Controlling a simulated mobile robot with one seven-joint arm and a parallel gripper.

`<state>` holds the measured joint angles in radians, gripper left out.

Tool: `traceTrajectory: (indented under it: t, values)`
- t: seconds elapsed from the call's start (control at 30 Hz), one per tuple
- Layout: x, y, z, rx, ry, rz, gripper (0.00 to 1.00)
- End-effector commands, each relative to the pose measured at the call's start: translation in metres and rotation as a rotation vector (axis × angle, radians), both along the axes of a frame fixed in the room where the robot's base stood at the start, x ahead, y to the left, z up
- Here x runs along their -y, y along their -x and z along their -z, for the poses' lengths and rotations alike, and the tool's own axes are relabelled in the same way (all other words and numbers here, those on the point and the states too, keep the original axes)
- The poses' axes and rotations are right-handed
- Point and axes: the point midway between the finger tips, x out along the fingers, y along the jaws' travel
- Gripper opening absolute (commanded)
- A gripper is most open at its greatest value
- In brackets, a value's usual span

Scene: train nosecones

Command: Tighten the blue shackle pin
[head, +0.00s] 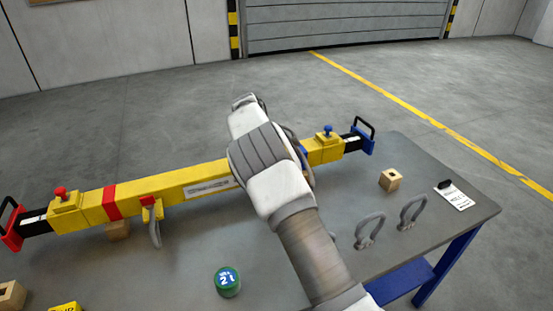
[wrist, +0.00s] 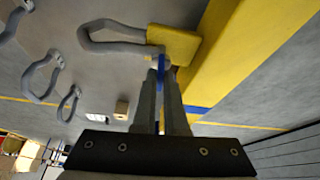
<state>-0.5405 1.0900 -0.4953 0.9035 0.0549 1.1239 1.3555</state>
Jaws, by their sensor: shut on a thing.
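In the wrist view my gripper (wrist: 160,78) is shut on the blue shackle pin (wrist: 161,65), a short blue strip between the fingertips. The pin is at the yellow lug (wrist: 182,45) of the beam, where a grey shackle (wrist: 100,46) hangs on. How deep the pin sits cannot be told. In the head view my arm hides the fingers, pin and this shackle. The yellow spreader beam (head: 185,184) lies across the table, with a red end at left and a blue end (head: 363,138) at right. A second shackle (head: 154,228) hangs at the red-side lug (head: 151,209).
Two loose grey shackles (head: 370,230) (head: 411,212) stand on the grey table (head: 440,243) at right, near a wooden block (head: 390,179) and a tagged card (head: 455,197). A green round tin (head: 227,281) is at the front.

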Motion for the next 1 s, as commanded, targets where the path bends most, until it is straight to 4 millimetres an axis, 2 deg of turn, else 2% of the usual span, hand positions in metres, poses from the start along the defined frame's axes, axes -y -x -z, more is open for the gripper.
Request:
traceTrajectory:
  t: [0.03,0.3,0.8,0.83,1.0]
  values:
    - [-0.0004,-0.0024,-0.0047,0.009,0.0,0.021,0.0]
    - [-0.0005,-0.0029,-0.0044,0.01,-0.002,0.106,0.0]
    - [-0.0004,-0.0029,-0.0044,0.009,-0.002,0.125,0.0]
    - [-0.0004,-0.0029,-0.0044,0.009,-0.002,0.125,0.11]
    - [-0.0002,-0.0022,-0.0031,0.007,-0.001,0.125,0.4]
